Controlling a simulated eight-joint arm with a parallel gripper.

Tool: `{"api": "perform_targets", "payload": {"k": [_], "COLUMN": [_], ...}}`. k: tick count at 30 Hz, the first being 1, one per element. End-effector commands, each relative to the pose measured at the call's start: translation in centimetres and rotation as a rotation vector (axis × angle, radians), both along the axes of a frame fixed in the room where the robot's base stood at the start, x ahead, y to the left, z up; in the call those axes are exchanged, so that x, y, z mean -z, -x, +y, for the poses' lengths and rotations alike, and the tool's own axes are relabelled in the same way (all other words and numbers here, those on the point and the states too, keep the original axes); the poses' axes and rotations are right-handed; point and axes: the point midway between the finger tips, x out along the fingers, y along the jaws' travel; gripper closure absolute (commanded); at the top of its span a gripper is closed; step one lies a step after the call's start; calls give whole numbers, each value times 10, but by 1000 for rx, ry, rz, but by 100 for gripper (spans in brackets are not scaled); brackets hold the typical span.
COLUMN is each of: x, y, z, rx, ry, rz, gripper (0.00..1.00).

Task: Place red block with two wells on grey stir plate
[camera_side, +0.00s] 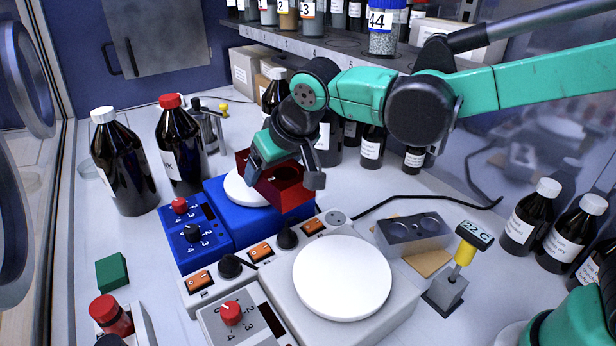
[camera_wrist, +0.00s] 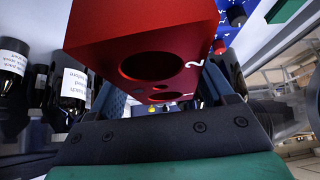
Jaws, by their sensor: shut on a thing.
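The red block with two wells (camera_side: 291,197) is between the fingers of my gripper (camera_side: 284,172), which is shut on it. In the side view it overlaps the right part of the blue stir plate's white top; I cannot tell whether it touches it. In the wrist view the red block (camera_wrist: 140,32) fills the upper middle, with two round dark wells and white numbers. The grey stir plate (camera_side: 388,316) stands in front and to the right of the blue one. Its round white top (camera_side: 342,278) is bare.
The blue stir plate (camera_side: 228,222) stands behind a grey power strip (camera_side: 262,254). A grey block with two wells (camera_side: 412,234) and a yellow thermometer stand (camera_side: 460,265) are right of the grey plate. Dark bottles (camera_side: 122,165) stand left, behind and right. A green block (camera_side: 112,272) lies front left.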

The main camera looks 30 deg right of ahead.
Motion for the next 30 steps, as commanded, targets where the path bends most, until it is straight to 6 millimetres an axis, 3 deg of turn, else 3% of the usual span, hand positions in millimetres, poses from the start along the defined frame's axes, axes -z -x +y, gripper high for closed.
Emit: {"api": "perform_targets", "payload": {"k": [9, 18, 24, 30], "x": [-87, -138, -143, -103], "y": [61, 127, 143, 144], "z": [-7, -14, -15, -15], "rx": [-350, -619, -683, -687], "ry": [-2, -3, -1, 0], "rz": [-1, -1, -1, -1], "gripper": [100, 100, 100, 100]}}
